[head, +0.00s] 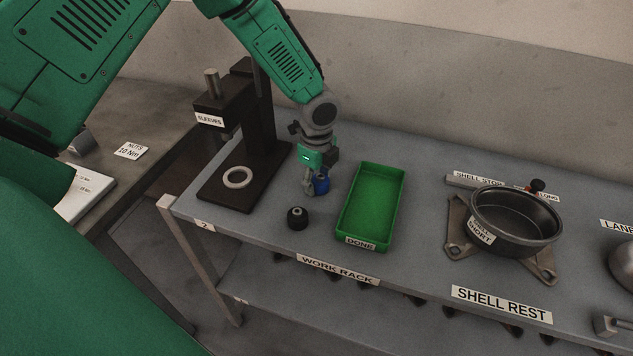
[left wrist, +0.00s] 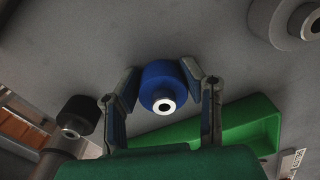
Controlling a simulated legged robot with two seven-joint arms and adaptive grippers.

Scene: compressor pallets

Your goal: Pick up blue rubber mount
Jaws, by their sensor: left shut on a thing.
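The blue rubber mount (head: 321,183) is a short blue cylinder; its metal centre sleeve shows in the left wrist view (left wrist: 162,88). My left gripper (head: 313,184) points down over the table between the sleeve press and the green tray. In the left wrist view its two fingers (left wrist: 163,92) stand on both sides of the mount and are shut on it. In the head view the fingers partly hide the mount. I cannot tell whether it touches the table. My right gripper is not in view.
A black mount (head: 297,218) stands on the table just in front. The empty green DONE tray (head: 370,208) is close on the right. The black SLEEVES press (head: 262,150) with a ring (head: 237,178) on its base is on the left. A dark shell (head: 515,222) sits farther right.

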